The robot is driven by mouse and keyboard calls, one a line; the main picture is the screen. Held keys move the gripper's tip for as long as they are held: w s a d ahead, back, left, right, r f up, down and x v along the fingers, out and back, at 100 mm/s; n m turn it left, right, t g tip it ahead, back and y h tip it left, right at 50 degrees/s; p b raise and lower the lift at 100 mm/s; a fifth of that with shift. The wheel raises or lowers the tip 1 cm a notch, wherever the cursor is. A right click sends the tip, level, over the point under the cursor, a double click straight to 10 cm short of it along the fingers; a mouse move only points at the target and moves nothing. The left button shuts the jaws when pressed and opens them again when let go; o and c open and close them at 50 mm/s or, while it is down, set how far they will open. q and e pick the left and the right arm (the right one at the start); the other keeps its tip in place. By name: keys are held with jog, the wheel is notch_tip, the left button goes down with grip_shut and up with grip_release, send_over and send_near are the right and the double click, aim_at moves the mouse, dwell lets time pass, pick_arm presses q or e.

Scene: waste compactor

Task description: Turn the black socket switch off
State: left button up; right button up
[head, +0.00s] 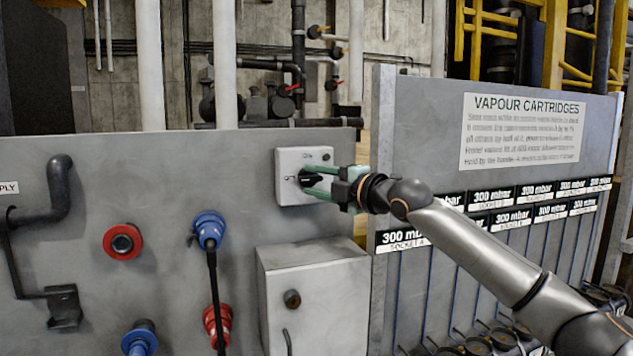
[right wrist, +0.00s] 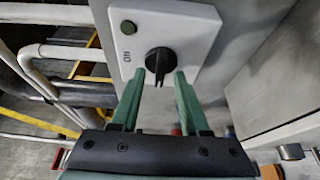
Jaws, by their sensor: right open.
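The black switch (head: 306,178) is a rotary knob on a white switch box (head: 287,160) on the grey panel. In the right wrist view the black knob (right wrist: 158,60) shows a narrow end pointing down, and the ON mark (right wrist: 126,55) lies to its left. In the head view it appears to point left, toward a small unreadable label. My right gripper (head: 311,181) has its green fingers at the knob. In the wrist view the open fingers (right wrist: 159,77) stand one on each side of the narrow end, with gaps visible; contact cannot be told. My left gripper is out of view.
A green button (right wrist: 128,27) sits near the ON mark. A grey cabinet (head: 315,290) juts out below the box. A blue plug (head: 209,228) with a cable and a red socket (head: 123,241) are left of it. The vapour cartridges board (head: 430,110) stands right.

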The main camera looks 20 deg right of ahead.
jog(key=shift+s+d+f+b, duration=0.1)
jog(key=shift+s+d+b, duration=0.2)
jog(key=shift+s, duration=0.15)
jog(key=b+v, duration=0.3)
jog(key=v, duration=0.8)
jog(key=shift+s, duration=0.3)
